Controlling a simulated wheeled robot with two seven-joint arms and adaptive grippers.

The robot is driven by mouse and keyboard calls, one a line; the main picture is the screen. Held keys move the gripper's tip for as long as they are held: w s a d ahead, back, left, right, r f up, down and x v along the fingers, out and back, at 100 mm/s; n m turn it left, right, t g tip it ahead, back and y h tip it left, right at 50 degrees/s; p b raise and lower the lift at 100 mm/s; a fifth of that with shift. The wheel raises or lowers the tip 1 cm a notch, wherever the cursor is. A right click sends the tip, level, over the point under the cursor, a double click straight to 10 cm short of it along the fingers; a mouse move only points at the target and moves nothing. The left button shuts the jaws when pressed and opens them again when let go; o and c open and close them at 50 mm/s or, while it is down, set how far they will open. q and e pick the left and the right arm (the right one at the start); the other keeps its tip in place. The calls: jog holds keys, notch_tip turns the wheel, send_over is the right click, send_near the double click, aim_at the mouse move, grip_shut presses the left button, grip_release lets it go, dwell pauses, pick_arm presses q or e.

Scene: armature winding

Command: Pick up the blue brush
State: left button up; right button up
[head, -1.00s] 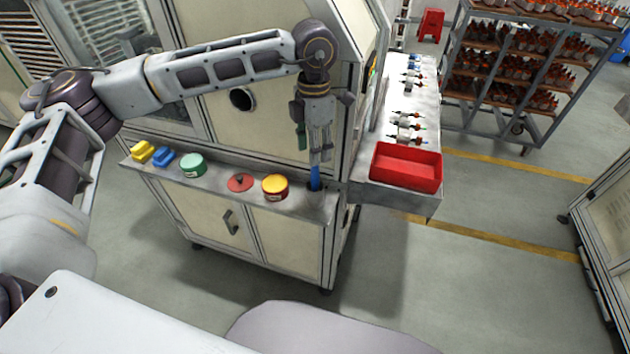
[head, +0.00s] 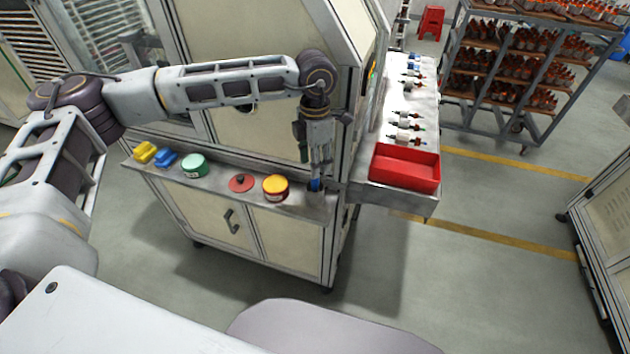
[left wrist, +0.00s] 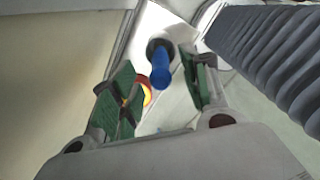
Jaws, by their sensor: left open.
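The blue brush (head: 314,185) stands at the right end of the metal ledge, in a dark holder. Only a short blue part shows below my left gripper (head: 320,158) in the head view. In the left wrist view the blue handle (left wrist: 160,70) points up from the dark round holder (left wrist: 158,46) and lies between the two green-padded fingers of my left gripper (left wrist: 160,90). The fingers are apart, with a gap on either side of the handle. My right gripper is in neither view.
On the ledge (head: 216,193) stand a yellow-topped can (head: 275,187), a red lid (head: 241,183), a green can (head: 194,166), a blue block (head: 166,159) and a yellow block (head: 144,152). A red tray (head: 405,167) lies on the side table to the right. The machine wall rises close behind.

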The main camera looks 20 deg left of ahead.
aim_at(315, 183)
pick_arm(q)
jog(key=shift+f, duration=1.1)
jog(key=shift+c, duration=0.5)
grip_shut()
